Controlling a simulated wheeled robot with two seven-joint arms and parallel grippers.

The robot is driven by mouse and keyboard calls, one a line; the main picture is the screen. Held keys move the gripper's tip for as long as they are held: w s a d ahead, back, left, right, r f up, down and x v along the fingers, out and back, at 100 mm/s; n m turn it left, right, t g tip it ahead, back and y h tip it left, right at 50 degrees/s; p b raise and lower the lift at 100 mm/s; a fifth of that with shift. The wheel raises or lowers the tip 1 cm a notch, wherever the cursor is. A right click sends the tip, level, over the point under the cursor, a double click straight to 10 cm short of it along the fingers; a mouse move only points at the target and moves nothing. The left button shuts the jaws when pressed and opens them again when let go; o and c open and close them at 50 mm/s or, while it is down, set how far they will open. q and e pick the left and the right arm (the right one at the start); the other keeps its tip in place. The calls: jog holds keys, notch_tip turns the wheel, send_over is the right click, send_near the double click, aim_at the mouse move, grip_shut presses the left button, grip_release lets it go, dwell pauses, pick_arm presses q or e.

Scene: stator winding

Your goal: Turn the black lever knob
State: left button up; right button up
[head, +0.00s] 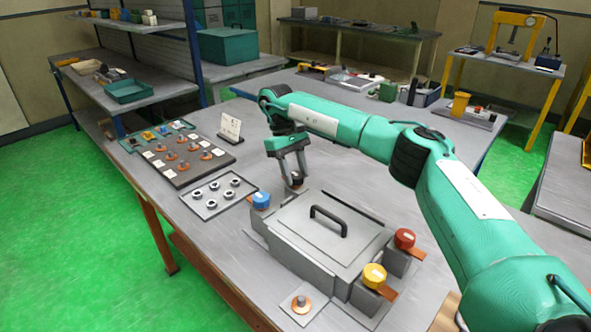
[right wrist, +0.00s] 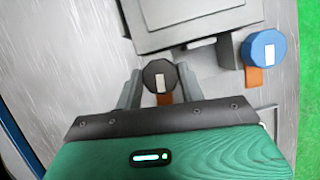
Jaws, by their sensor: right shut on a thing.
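The black lever knob (right wrist: 159,78) shows in the right wrist view as a dark round knob with a white mark and an orange lever below it. In the head view the black knob (head: 296,181) sits behind the grey box, partly hidden by my fingers. My right gripper (head: 294,178) points down with a finger on either side of the knob and is shut on it. In the right wrist view my right gripper (right wrist: 160,88) shows its two fingers left and right of the knob. My left gripper is not in view.
The grey box (head: 291,246) has a black handle. A blue knob (head: 261,200), a red knob (head: 404,238) and a yellow knob (head: 374,276) stand around it. Trays of small parts (head: 212,206) lie to the left. The table behind the arm has free room.

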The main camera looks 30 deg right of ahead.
jog(key=shift+a+f+n, duration=0.1)
jog(key=shift+f+n, duration=0.1)
jog(key=shift+n, duration=0.2)
jog(key=o, duration=1)
jog(key=shift+w, duration=0.1)
jog(key=shift+r, duration=0.1)
